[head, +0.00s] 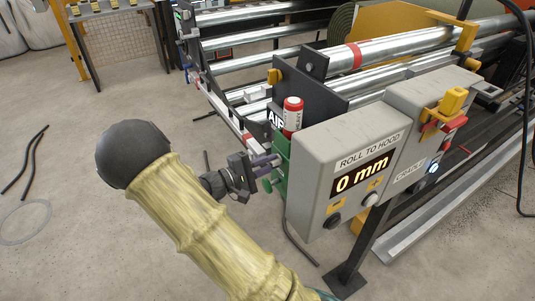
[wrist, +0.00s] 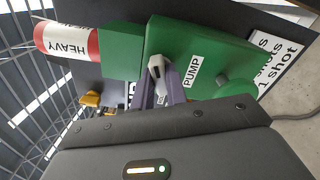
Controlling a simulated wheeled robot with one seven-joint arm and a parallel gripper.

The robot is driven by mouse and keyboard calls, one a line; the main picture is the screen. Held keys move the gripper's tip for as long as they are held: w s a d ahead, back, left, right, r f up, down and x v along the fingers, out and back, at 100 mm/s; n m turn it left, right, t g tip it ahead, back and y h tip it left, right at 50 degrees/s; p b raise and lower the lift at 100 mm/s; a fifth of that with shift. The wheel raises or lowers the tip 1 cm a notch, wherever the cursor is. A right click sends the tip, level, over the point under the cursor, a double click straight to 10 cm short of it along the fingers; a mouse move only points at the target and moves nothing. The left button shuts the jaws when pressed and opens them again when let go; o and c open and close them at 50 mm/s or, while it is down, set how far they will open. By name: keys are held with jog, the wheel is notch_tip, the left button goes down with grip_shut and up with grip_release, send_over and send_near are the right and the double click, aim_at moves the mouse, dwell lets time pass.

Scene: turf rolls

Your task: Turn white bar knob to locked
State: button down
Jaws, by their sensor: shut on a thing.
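The white bar knob (wrist: 157,64) sits on the face of a green box (wrist: 205,50) beside a label reading PUMP. My gripper (wrist: 162,90) is shut on the knob, with its two greyish-purple fingers on either side of it. In the head view my gripper (head: 272,162) reaches the left side of the green box (head: 281,156), beside the grey control panel. The knob itself is hidden there by the fingers. No marking for locked can be read in either view.
A red and white HEAVY canister (head: 292,113) stands above the green box. A round green knob (wrist: 236,92) is close to my gripper's right. The grey panel (head: 330,195) reading 0 mm is just right. Metal rollers (head: 390,47) lie behind. Open floor is at left.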

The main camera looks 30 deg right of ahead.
jog(key=n+p, duration=0.4)
jog(key=p, duration=0.1)
jog(key=shift+r, duration=0.35)
jog(key=n+p, duration=0.3)
jog(key=p, duration=0.1)
jog(key=shift+f+n, duration=0.1)
jog(key=shift+n, duration=0.2)
jog(key=n+p, duration=0.3)
jog(key=p, duration=0.1)
jog(key=shift+f, duration=0.1)
jog(key=shift+f+n+p, duration=0.15)
jog(key=shift+n+p, duration=0.85)
jog(key=shift+n, duration=0.3)
jog(key=shift+f, duration=0.1)
jog(key=c, duration=1.4)
grip_release()
jog(key=shift+a, duration=0.1)
